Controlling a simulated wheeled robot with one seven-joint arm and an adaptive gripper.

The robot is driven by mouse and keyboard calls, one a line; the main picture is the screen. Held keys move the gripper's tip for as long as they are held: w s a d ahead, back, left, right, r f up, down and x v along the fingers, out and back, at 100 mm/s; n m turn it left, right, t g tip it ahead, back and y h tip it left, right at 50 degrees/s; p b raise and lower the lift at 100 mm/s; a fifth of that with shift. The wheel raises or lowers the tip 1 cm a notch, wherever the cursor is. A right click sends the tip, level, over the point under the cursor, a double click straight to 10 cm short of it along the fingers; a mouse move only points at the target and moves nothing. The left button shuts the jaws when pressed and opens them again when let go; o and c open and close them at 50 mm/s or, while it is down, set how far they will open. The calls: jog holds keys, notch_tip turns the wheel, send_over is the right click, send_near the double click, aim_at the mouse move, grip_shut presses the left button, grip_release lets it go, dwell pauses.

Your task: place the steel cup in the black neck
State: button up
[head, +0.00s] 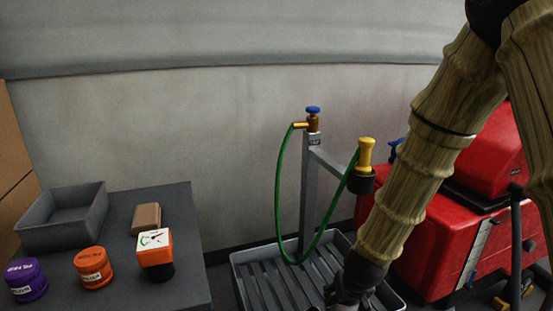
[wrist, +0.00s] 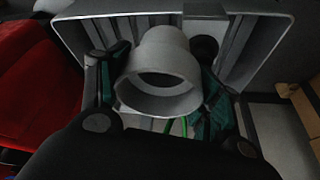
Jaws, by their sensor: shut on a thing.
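The steel cup (wrist: 165,72) is a light grey, hollow, stepped cylinder in the wrist view, its wide open end facing the camera. My gripper (wrist: 160,95) is shut on it, with one dark finger at each side. In the head view my gripper (head: 352,288) is at the bottom, over the grey ribbed tray, and I cannot make out the cup there. I cannot pick out the black neck for certain. A dark round part (wrist: 205,48) shows just behind the cup in the wrist view.
A grey tray (head: 250,285) bears a post with a blue-handled tap (head: 313,117), green hose (head: 279,190) and yellow nozzle (head: 365,155) in a black holder (head: 361,182). A red machine (head: 420,245) stands right. A dark table (head: 190,215) at left holds a bin and several small things.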

jog(key=shift+p+v, duration=2.15)
jog(key=shift+p, duration=3.95)
jog(key=s+r+p, duration=0.1)
jog(key=p, duration=0.3)
jog(key=shift+s, duration=0.15)
jog(key=shift+s+f, duration=0.1)
jog(key=shift+f, duration=0.05)
